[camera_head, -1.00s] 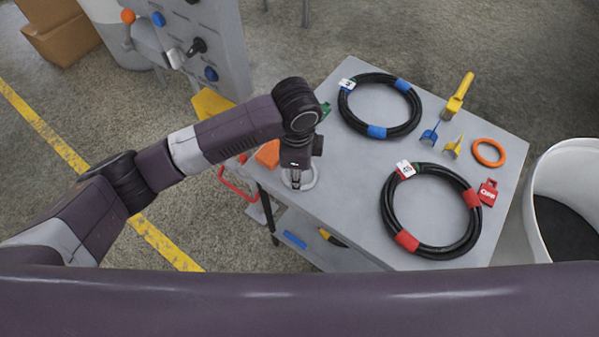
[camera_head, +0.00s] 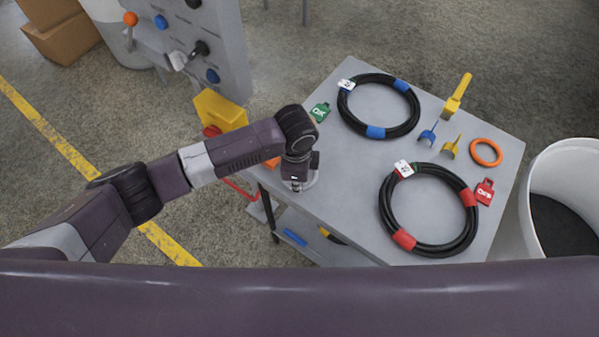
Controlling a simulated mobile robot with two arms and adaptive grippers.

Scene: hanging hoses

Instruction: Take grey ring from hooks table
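A grey table (camera_head: 345,205) stands at centre right. A light grey ring (camera_head: 313,181) lies at its left edge, mostly hidden behind my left gripper (camera_head: 297,187). The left gripper points down right over the ring. Its fingertips are too small and covered to tell whether they are open, shut or touching the ring. My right gripper is not in view.
Two coiled black hoses, one with blue bands (camera_head: 376,132) and one with red bands (camera_head: 403,239), lie on the table. An orange ring (camera_head: 486,152), small coloured hooks, a yellow tool (camera_head: 457,95), and green (camera_head: 320,112) and red tags (camera_head: 484,191) lie around them. A white bin (camera_head: 535,190) stands right.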

